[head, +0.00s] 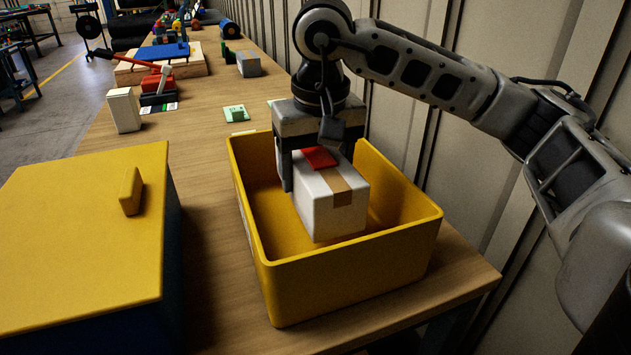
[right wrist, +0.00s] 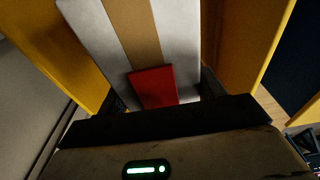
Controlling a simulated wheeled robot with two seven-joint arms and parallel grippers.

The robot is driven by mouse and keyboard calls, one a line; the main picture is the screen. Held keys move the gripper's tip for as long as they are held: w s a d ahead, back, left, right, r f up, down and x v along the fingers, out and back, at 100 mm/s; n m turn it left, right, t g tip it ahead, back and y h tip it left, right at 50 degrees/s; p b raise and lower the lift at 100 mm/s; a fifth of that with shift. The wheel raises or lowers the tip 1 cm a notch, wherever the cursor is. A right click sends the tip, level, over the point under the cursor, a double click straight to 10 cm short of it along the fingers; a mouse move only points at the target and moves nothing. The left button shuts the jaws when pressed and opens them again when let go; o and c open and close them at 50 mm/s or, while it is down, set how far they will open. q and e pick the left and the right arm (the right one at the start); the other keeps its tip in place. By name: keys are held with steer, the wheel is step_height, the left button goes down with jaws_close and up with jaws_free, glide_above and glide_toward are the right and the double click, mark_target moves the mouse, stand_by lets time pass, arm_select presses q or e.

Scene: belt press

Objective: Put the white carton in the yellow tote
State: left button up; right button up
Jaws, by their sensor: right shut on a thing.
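The white carton (head: 318,203) has a tan tape strip and a red patch on top. It is inside the walls of the yellow tote (head: 345,285), in the tote's middle. My right gripper (head: 318,175) comes down from above and is shut on the carton, one finger on each side. I cannot tell whether the carton's underside touches the tote floor. In the right wrist view the carton (right wrist: 185,45) lies between the fingers, with yellow tote walls (right wrist: 245,45) on both sides. My left gripper is not in view.
A box with a yellow lid (head: 80,235) and handle stands left of the tote. A small white box (head: 124,110), a green card (head: 236,113), a grey box (head: 248,63) and a red-handled press (head: 158,85) are farther back on the wooden table. A panelled wall runs along the right.

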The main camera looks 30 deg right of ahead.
step_height(320, 180, down, 2)
steer(key=shift+f, duration=0.15)
arm_select(q)
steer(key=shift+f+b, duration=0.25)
steer(key=shift+b, duration=0.15)
arm_select(e)
steer(key=shift+f, duration=0.4)
steer(key=shift+f, duration=0.2)
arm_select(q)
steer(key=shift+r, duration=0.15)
arm_select(e)
steer(key=o, duration=1.4)
